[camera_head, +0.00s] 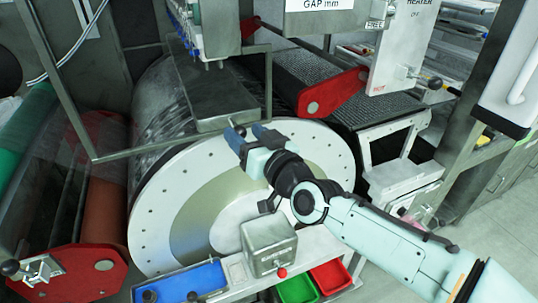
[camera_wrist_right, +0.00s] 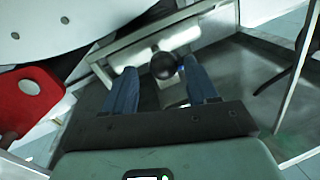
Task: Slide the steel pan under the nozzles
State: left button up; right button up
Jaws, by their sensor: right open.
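The steel pan (camera_head: 205,92) is a long, flat grey metal tray over the large drum (camera_head: 160,100), inside a metal frame. A dark ball knob (camera_head: 240,130) is at its near end. The nozzles (camera_head: 197,48) hang in a row above the pan's far part; I cannot tell how far under them it reaches. My right gripper (camera_head: 246,137) is open at the pan's near end. In the right wrist view the black knob (camera_wrist_right: 163,65) is between the two blue fingers (camera_wrist_right: 161,88), with gaps on both sides. My left gripper is not in view.
The drum's white end disc (camera_head: 165,215) is below my right gripper. Red end plates stand at the left (camera_head: 65,275) and right (camera_head: 330,92). A grey box (camera_head: 270,245), a blue tray (camera_head: 200,278), a green bin (camera_head: 298,289) and a red bin (camera_head: 330,275) are in front.

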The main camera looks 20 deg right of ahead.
pick_arm(q)
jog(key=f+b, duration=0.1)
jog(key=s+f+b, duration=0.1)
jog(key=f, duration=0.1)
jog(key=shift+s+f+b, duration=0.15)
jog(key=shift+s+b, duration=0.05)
jog(key=shift+b, duration=0.15)
pick_arm(e)
jog(key=v, duration=1.1)
jog(key=shift+s+d, duration=0.1)
jog(key=shift+d, duration=0.05)
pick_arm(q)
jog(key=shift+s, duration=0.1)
